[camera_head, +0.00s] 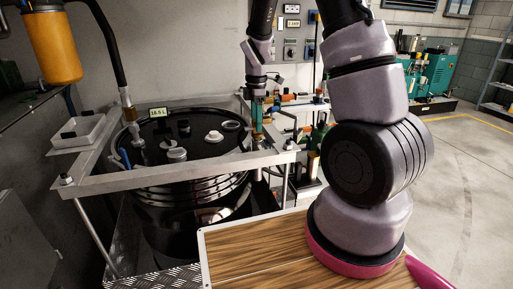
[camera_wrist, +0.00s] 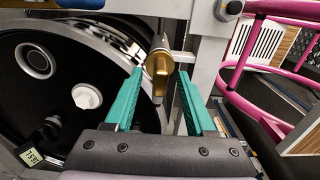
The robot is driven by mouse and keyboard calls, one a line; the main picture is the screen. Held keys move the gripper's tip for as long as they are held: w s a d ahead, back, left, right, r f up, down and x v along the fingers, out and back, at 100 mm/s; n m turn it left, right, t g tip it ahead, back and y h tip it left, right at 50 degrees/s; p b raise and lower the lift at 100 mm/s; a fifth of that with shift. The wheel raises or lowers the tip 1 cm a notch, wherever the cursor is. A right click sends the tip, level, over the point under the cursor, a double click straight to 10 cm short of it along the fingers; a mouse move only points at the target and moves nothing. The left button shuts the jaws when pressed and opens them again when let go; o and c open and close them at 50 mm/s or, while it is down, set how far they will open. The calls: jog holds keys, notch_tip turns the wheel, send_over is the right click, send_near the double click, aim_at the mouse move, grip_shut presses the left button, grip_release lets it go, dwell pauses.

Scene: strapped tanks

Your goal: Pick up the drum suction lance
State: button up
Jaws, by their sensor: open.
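A black drum (camera_head: 190,146) stands inside a grey metal frame (camera_head: 165,179). A black hose (camera_head: 107,40) drops to a pale fitting (camera_head: 128,105) at the drum's left side. My gripper (camera_head: 258,122) is at the frame's right side, pointing down. In the wrist view, the teal fingers of my gripper (camera_wrist: 160,75) are apart. A brass-coloured rounded piece (camera_wrist: 160,64) shows between their tips, beside the drum rim. I cannot tell whether this piece or the hose fitting belongs to the suction lance. Contact with the fingers is not clear.
A white tray (camera_head: 82,131) sits at the frame's left corner. A small display (camera_head: 158,113) and a white cap (camera_head: 214,136) are on the drum top. Pipes and valves with orange parts (camera_head: 288,97) crowd the space behind my gripper. Open floor (camera_head: 450,180) lies to the right.

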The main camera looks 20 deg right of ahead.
jog(key=shift+f, duration=0.55)
grip_shut()
dwell(1.0)
